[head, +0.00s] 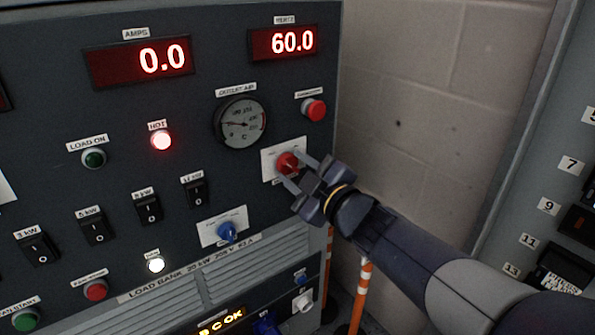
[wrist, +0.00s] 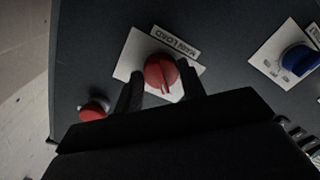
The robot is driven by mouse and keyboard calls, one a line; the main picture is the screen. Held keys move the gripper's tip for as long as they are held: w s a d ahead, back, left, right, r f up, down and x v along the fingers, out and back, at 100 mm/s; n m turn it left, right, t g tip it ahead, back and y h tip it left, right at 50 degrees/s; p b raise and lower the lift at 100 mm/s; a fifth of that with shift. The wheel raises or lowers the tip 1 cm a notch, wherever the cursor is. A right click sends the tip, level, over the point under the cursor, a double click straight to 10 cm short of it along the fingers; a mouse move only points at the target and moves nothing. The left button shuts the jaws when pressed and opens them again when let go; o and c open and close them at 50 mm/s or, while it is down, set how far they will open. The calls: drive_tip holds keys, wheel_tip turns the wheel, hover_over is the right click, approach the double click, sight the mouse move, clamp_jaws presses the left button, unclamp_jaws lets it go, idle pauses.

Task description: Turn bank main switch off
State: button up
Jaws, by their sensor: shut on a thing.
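The bank main switch is a red rotary knob (head: 287,163) on a white plate at the right side of the dark load bank panel. In the wrist view the red knob (wrist: 161,72) sits by a label reading "MAIN LOAD". My gripper (head: 295,170) reaches in from the right and is shut on the red knob, one finger on each side. In the wrist view my gripper (wrist: 161,88) shows as two dark fingers flanking it. The knob's pointer ridge shows between the fingers. The plate's position marks are too small or hidden to read.
A red push button (head: 314,109) is above the knob, and a blue knob (head: 227,232) is below left. The red HOT lamp (head: 161,140) is lit. Displays read 0.0 amps (head: 140,62) and 60.0 hertz (head: 284,42). Orange-and-white posts (head: 360,298) stand below my arm.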

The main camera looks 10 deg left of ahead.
drive_tip(key=o, duration=0.9)
drive_tip(key=shift+o, duration=0.2)
drive_tip(key=shift+d, duration=0.1)
drive_tip(key=p+v, duration=0.2)
drive_tip(key=v, duration=0.8)
drive_tip(key=shift+s+d+p, duration=0.2)
drive_tip(key=shift+p, duration=0.1)
drive_tip(key=shift+w+a, duration=0.1)
drive_tip(key=b+x, duration=0.2)
drive_tip(key=x, duration=0.8)
drive_tip(key=shift+w+a+b, duration=0.15)
drive_tip(key=shift+a+b, duration=0.1)
drive_tip(key=shift+b, duration=0.05)
drive_tip(key=shift+d, duration=0.15)
